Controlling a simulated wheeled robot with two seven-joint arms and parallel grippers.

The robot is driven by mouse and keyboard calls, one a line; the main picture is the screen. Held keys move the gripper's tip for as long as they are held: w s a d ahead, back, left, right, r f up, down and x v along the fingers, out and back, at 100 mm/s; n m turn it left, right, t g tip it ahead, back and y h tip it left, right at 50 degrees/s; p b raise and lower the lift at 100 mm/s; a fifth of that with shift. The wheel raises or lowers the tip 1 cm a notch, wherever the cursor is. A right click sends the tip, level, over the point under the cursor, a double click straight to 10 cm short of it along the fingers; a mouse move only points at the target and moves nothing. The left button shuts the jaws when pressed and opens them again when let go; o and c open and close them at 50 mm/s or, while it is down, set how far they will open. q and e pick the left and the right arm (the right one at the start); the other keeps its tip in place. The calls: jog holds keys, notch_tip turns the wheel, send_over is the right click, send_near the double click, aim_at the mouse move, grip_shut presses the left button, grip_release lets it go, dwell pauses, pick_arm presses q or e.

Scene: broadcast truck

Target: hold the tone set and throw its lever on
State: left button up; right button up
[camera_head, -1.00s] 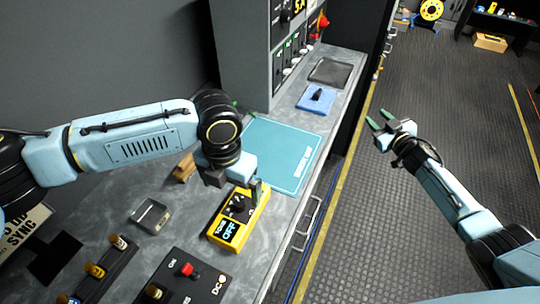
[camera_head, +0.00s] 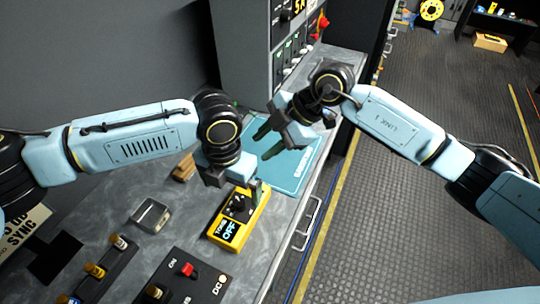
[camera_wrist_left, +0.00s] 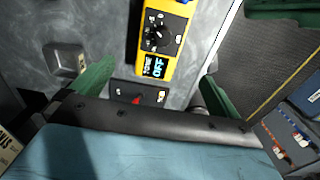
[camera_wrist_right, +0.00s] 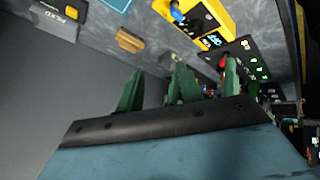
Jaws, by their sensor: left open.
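The tone set (camera_head: 239,217) is a yellow box on the grey bench with a black dial and a display reading "TONE OFF". In the right wrist view a blue lever (camera_wrist_right: 178,14) shows on the tone set (camera_wrist_right: 213,12). My left gripper (camera_head: 238,188) is open above the far end of the box, partly hiding it. In the left wrist view the tone set (camera_wrist_left: 158,45) lies between and beyond the fingers, with no grip visible. My right gripper (camera_head: 271,142) is open and empty over the teal mat, beyond the tone set.
The teal mat (camera_head: 306,165) lies behind the box. A black panel with a red switch (camera_head: 188,269) is in front. A small metal tray (camera_head: 151,214) and wooden block (camera_head: 184,168) are to the left. Drawer handles line the bench's right edge, and a rack (camera_head: 240,50) stands behind.

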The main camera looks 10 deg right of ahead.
aim_at(236, 214)
pick_arm(q)
notch_tip(236, 214, down, 13)
jog(key=shift+f, duration=0.2)
pick_arm(e)
jog(key=s+h, duration=0.1)
jog(key=s+f+h, duration=0.1)
jog(key=h, duration=0.1)
jog(key=s+h, duration=0.1)
jog(key=shift+d+f+t, duration=0.1)
jog(key=shift+f+t, duration=0.3)
pick_arm(q)
jog(key=shift+c, duration=0.4)
